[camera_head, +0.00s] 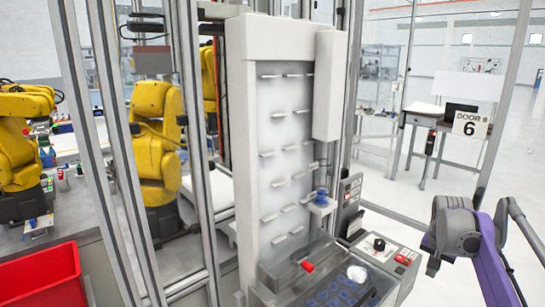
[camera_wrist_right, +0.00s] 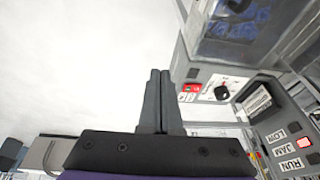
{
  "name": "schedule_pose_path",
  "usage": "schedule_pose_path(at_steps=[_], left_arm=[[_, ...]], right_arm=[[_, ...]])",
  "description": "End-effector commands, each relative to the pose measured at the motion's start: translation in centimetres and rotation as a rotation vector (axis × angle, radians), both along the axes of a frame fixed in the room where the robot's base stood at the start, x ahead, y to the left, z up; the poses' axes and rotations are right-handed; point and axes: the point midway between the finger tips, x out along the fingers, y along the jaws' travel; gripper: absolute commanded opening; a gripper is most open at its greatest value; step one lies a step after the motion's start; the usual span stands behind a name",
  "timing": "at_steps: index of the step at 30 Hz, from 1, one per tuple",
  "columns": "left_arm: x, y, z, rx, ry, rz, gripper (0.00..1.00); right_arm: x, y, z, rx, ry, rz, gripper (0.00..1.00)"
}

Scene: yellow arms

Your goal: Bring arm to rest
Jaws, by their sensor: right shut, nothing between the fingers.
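My right arm (camera_head: 489,258), purple and grey, is bent at the right side of the head view, in front of the machine and apart from it. A small dark tip of my right gripper (camera_head: 433,267) shows below the grey joint. In the right wrist view the two dark fingers of the right gripper (camera_wrist_right: 160,75) are together, with nothing between them. My left arm and left gripper do not show.
A tall white machine panel (camera_head: 285,150) with small pegs stands in the middle. A control box with a black knob (camera_head: 379,244) is beside its base; the knob also shows in the wrist view (camera_wrist_right: 222,92). A red bin (camera_head: 40,279) is at lower left. Yellow robot arms (camera_head: 157,140) stand behind metal posts.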

Motion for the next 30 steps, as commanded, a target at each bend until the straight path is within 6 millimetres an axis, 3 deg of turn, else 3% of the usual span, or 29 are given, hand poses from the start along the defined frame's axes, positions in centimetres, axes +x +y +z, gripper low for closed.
schedule_pose_path(at_steps=[8, 14, 18, 24, 30], left_arm=[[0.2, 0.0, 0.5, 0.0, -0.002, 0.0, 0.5], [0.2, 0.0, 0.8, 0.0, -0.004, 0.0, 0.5], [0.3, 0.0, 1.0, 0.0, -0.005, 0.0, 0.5], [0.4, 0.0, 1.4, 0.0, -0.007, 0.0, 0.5], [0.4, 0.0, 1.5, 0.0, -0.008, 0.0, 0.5]], right_arm=[[-4.5, 8.4, 0.0, -0.022, -0.028, 0.199, 0.0], [-11.2, 15.7, -2.2, -0.048, -0.06, 0.397, 0.0], [-16.9, 20.1, -5.3, -0.069, -0.087, 0.541, 0.0], [-24.6, 24.4, -10.6, -0.098, -0.125, 0.719, 0.0], [-28.4, 26.1, -14.0, -0.114, -0.146, 0.811, 0.0]])
